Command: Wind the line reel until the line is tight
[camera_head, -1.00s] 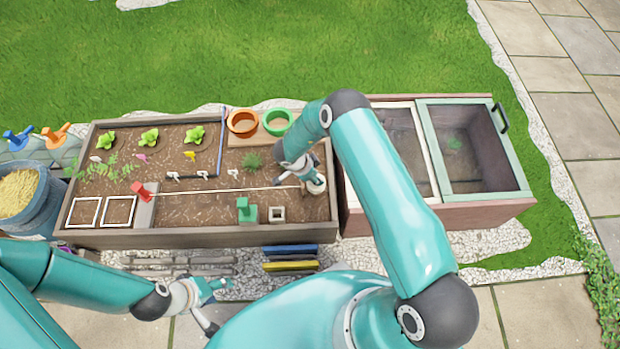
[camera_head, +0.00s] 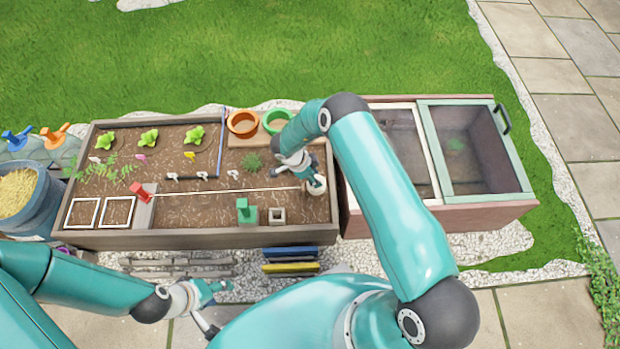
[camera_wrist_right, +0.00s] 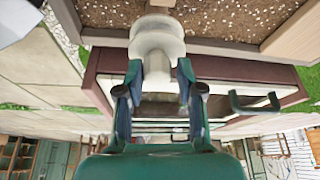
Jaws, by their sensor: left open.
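A pale line reel (camera_head: 317,188) stands at the right end of the planter bed; it also shows in the right wrist view (camera_wrist_right: 157,38). My right gripper (camera_head: 312,177) is at the reel, its two fingers (camera_wrist_right: 160,72) closed about the reel's sides, which partly hide it in the head view. A thin white line (camera_head: 225,190) runs from a red post (camera_head: 141,194) at the left to the reel and looks almost straight; I cannot tell how tight it is. My left gripper (camera_head: 216,306) is open and empty in front of the planter, away from the reel.
The wooden planter (camera_head: 200,238) holds seedlings, tags, a green block (camera_head: 245,210) and a small square frame (camera_head: 277,215). Two pots, orange (camera_head: 243,124) and green (camera_head: 278,122), stand behind. A cold frame (camera_head: 470,198) adjoins at right. A straw-filled tub (camera_head: 30,215) is at left.

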